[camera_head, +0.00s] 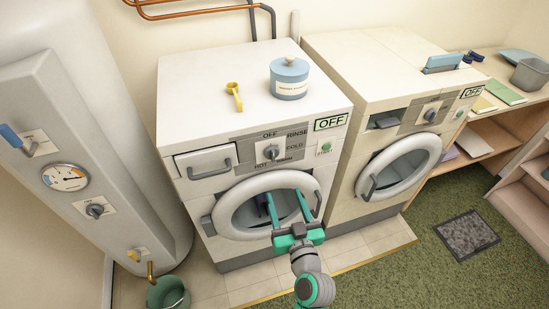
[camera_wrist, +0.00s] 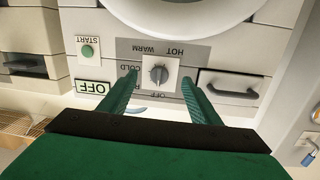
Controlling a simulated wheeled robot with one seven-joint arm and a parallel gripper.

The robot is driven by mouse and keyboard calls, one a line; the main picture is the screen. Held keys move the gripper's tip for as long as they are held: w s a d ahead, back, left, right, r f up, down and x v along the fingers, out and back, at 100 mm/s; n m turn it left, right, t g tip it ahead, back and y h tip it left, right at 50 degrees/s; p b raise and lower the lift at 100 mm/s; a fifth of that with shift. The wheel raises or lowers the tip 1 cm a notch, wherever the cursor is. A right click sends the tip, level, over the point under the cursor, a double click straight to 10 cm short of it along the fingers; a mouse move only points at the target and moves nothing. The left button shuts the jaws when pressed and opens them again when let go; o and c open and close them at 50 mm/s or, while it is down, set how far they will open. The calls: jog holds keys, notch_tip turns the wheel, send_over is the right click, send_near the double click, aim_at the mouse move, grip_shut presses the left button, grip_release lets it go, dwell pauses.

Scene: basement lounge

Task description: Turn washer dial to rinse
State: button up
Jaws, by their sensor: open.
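The left washer's grey dial (camera_head: 272,151) sits on a white plate in the front control panel. Labels around it read OFF above, RINSE upper right, COLD right and HOT lower left. The washer display (camera_head: 331,122) reads OFF. In the wrist view, which is upside down, the dial (camera_wrist: 158,74) shows between my fingers, with its grip bar roughly vertical; RINSE is partly hidden by the left finger. My gripper (camera_head: 284,193) is open and empty, its fingers in front of the round door (camera_head: 237,211), below the dial in the head view. It also shows in the wrist view (camera_wrist: 159,77).
The detergent drawer (camera_head: 205,163) is left of the dial, the START button (camera_head: 325,147) right. A second machine (camera_head: 390,110) stands at right, a tank (camera_head: 95,150) at left.

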aim_at(273, 156)
jog(key=shift+n+y, duration=0.7)
jog(key=shift+n, duration=0.1)
jog(key=w+a+r, duration=0.1)
jog(key=w, duration=0.3)
jog(key=w+a+r, duration=0.1)
jog(key=w, duration=0.3)
jog(key=w+a+r, duration=0.1)
jog(key=w+r, duration=0.1)
jog(key=w, duration=0.3)
jog(key=shift+a, duration=0.1)
jog(key=c, duration=1)
